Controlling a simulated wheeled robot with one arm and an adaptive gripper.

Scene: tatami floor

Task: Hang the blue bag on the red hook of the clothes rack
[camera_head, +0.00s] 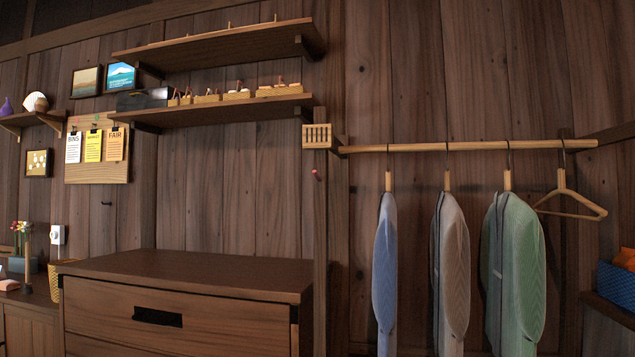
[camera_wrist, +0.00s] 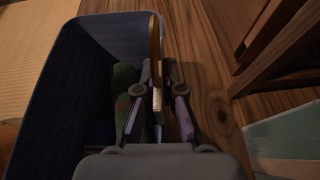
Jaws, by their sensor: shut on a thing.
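In the wrist view, my gripper (camera_wrist: 157,73) is shut on a narrow tan strip, seen edge-on, that looks like the handle of the blue bag (camera_wrist: 42,112). The bag is dark blue and open at the top, with a green item (camera_wrist: 124,88) and other dark things inside. The bag does not show in the head view. There, the small red hook (camera_head: 317,175) sticks out from the dark post at the left end of the clothes rack (camera_head: 460,146). Nothing hangs on the hook. My gripper is out of the head view.
A blue, a grey and a green garment (camera_head: 514,270) hang on the rail, with an empty wooden hanger (camera_head: 570,205) at right. A wooden dresser (camera_head: 185,280) stands left of the post, below wall shelves (camera_head: 215,108). Wood floor (camera_wrist: 195,45) shows beside the bag.

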